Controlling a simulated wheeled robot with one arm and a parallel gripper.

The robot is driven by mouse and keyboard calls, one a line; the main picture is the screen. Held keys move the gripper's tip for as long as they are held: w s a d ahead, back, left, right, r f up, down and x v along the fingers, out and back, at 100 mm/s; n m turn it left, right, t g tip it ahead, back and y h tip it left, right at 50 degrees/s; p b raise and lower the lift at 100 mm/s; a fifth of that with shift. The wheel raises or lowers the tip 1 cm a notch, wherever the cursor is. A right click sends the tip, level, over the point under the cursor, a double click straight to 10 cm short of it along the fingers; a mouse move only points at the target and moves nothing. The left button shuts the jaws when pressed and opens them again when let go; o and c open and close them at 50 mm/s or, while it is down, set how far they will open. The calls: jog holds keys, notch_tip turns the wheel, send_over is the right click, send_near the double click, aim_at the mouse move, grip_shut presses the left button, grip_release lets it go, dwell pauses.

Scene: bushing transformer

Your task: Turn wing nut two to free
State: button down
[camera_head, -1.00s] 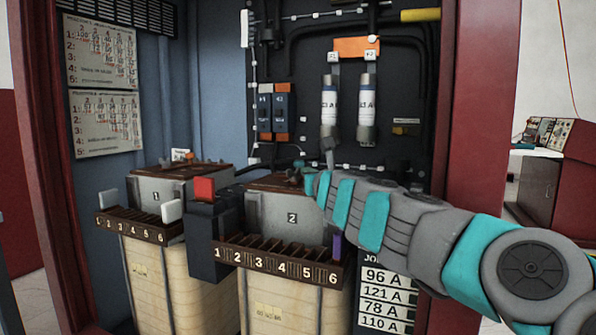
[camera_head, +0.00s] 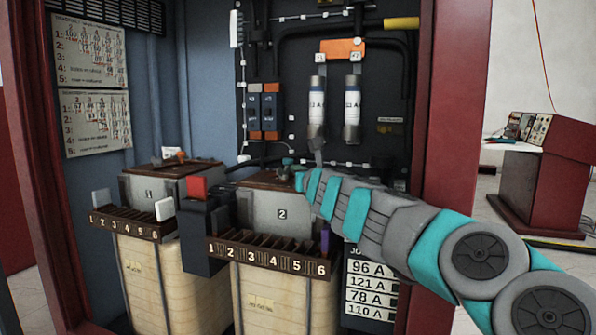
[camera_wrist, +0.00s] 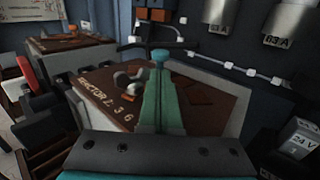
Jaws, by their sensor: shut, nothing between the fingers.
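Transformer two (camera_head: 282,214), marked 2, has a brown top plate with a wing nut on it. In the wrist view the wing nut (camera_wrist: 128,82) is grey metal with an orange-brown part by its base, on the brown plate (camera_wrist: 100,85) lettered "REACTOR 2". My gripper (camera_wrist: 160,58) is shut and empty, its teal fingers just right of the wing nut in that picture. I cannot tell whether they touch it. In the head view my gripper (camera_head: 296,174) is over the top of transformer two, and the wing nut is small and partly hidden there.
Transformer one (camera_head: 149,193) stands to the left, with an orange piece (camera_head: 180,156) on top. A dark block with a red top (camera_head: 197,188) stands between them. Two fuses (camera_head: 317,106) hang on the back panel. The red cabinet frame (camera_head: 452,100) is at the right.

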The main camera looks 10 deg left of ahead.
jog(key=shift+s, duration=0.15)
jog(key=s+d+r+n+g+y, duration=0.1)
jog(key=s+r+n+y, duration=0.15)
jog(key=s+n, duration=0.4)
jog(key=s+d+r+n+g+y, duration=0.15)
jog(key=s+r+n, duration=0.25)
jog(key=s, duration=0.6)
jog(key=s+a+f+n+g+p, duration=0.2)
jog(key=s+f+n+g, duration=0.25)
jog(key=s+n, duration=0.4)
jog(key=s+d+f+n+g+h+p, duration=0.2)
jog(key=s+d+f+n+g+h, duration=0.25)
jog(key=f, duration=0.65)
jog(key=s+d+f+n+g+h+p, duration=0.1)
jog(key=s+d+f+n+h, duration=0.3)
jog(key=s+d+f, duration=0.55)
jog(key=s+d+f+n+g+h+p, duration=0.1)
jog(key=s+d+f+g+h, duration=0.1)
jog(key=s+d+f, duration=0.3)
jog(key=s+d+f+n+g+h+p, duration=0.1)
jog(key=s+d+f+g+h, duration=0.1)
jog(key=s+d+f, duration=0.3)
jog(key=s+d+g, duration=0.1)
jog(key=s+d, duration=0.3)
jog(key=d, duration=0.3)
